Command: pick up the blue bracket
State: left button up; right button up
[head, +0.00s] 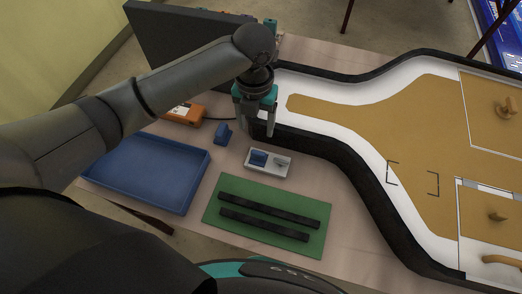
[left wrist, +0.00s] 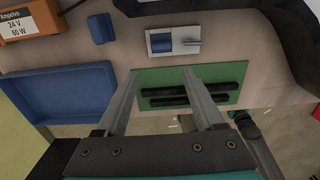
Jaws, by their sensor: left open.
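A small blue bracket-like piece (head: 222,133) stands on the table between the orange box and the white device. It also shows near the top of the left wrist view (left wrist: 100,28). A second blue part (head: 259,157) sits on a small white device with a silvery piece beside it; it also shows in the left wrist view (left wrist: 161,41). My left gripper (head: 257,130) is open and empty, pointing down above the table, to the right of the standing blue piece in the head view. Its two fingers are apart in the left wrist view (left wrist: 160,72). My right gripper is not in view.
A blue tray (head: 150,144) lies at the left, with an orange power box (head: 183,114) behind it. A green mat (head: 213,207) carries two black bars. A black-walled lightbox frame (head: 375,190) with tan panels fills the right.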

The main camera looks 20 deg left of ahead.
pick_arm(q)
jog(key=b, duration=0.2)
send_over(258, 152)
jog(key=f, duration=0.9)
jog(key=shift+s+a+f, duration=0.1)
jog(key=shift+s, duration=0.3)
jog(key=shift+f, duration=0.4)
jog(key=shift+w+f+b, duration=0.2)
jog(key=shift+f+b, duration=0.05)
jog(key=shift+f, duration=0.95)
jog(key=shift+w+f+b, duration=0.15)
jog(key=shift+f+b, duration=0.1)
jog(key=shift+f, duration=0.9)
jog(key=shift+c, duration=0.2)
grip_shut()
